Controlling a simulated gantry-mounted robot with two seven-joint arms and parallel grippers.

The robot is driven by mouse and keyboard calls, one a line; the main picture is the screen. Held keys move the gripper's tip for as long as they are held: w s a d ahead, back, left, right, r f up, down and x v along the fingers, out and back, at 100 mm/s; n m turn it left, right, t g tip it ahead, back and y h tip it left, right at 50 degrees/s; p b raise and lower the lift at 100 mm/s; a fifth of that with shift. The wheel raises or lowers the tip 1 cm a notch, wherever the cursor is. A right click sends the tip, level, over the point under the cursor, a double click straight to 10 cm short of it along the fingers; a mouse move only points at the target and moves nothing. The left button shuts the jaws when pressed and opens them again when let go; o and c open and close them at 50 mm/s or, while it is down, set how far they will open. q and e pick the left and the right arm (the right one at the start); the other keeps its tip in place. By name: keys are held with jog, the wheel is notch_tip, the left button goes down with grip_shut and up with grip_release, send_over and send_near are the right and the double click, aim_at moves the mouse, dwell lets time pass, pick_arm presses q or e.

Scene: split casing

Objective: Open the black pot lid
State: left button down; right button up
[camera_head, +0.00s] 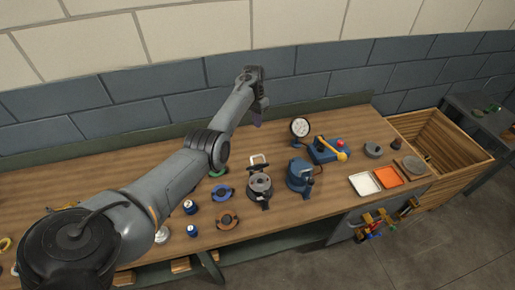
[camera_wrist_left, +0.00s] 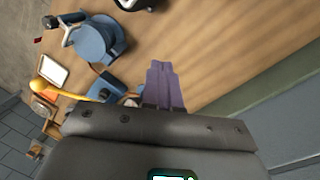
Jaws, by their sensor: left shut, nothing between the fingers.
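A dark grey-black round pot-like casing (camera_head: 260,186) stands mid-table, with a pale handle (camera_head: 258,160) at its far side. It seems to be the black pot; whether its lid is a separate part is too small to tell. A dark part at the top edge of the left wrist view (camera_wrist_left: 135,4) may belong to it. My left gripper (camera_head: 257,120) is above the back of the table, beyond the casing and apart from it. Its purple fingers (camera_wrist_left: 164,85) are shut and empty. My right gripper is in neither view.
A blue casing (camera_head: 300,176) stands right of the dark one; it also shows in the left wrist view (camera_wrist_left: 95,42). Behind are a round lamp (camera_head: 300,127) and a blue box with a yellow handle (camera_head: 328,150). White (camera_head: 364,184) and orange (camera_head: 388,176) trays lie right.

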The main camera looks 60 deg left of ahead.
pick_arm(q)
jog(key=s+d+f+m+h+p, duration=0.1)
jog(key=s+d+f+m+p, duration=0.3)
jog(key=f, duration=0.4)
jog(key=d+m+p, duration=0.1)
jog(key=m, duration=0.1)
jog(key=shift+d+m+g, duration=0.3)
jog(key=shift+d+g, duration=0.05)
jog(key=shift+g, duration=0.05)
dwell(0.4)
jog(key=shift+p, duration=0.3)
